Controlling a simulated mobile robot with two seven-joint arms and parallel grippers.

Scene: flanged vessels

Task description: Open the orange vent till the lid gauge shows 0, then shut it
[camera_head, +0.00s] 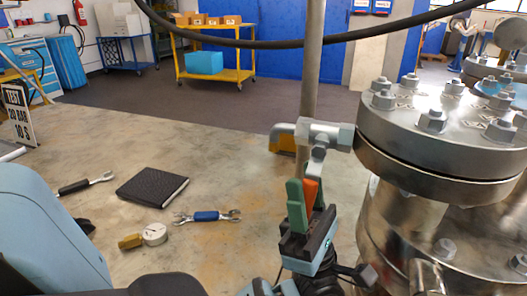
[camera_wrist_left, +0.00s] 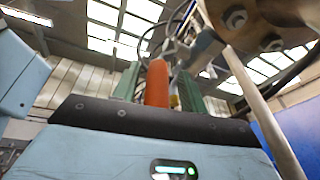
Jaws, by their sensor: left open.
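The orange vent handle (camera_head: 311,193) hangs down from the grey vent valve (camera_head: 320,135) at the left side of the vessel's lid (camera_head: 440,120). My left gripper (camera_head: 306,196) is open, with its green fingers reaching up on either side of the handle. In the left wrist view the orange handle (camera_wrist_left: 157,84) stands between the two green fingers of the left gripper (camera_wrist_left: 158,86). I cannot tell if either finger touches it. No readable lid gauge face shows in either view. My right gripper is not in view.
A steel pole (camera_head: 311,70) rises behind the valve, and a black cable (camera_head: 250,43) crosses overhead. A yellow cart (camera_head: 215,74) stands farther back.

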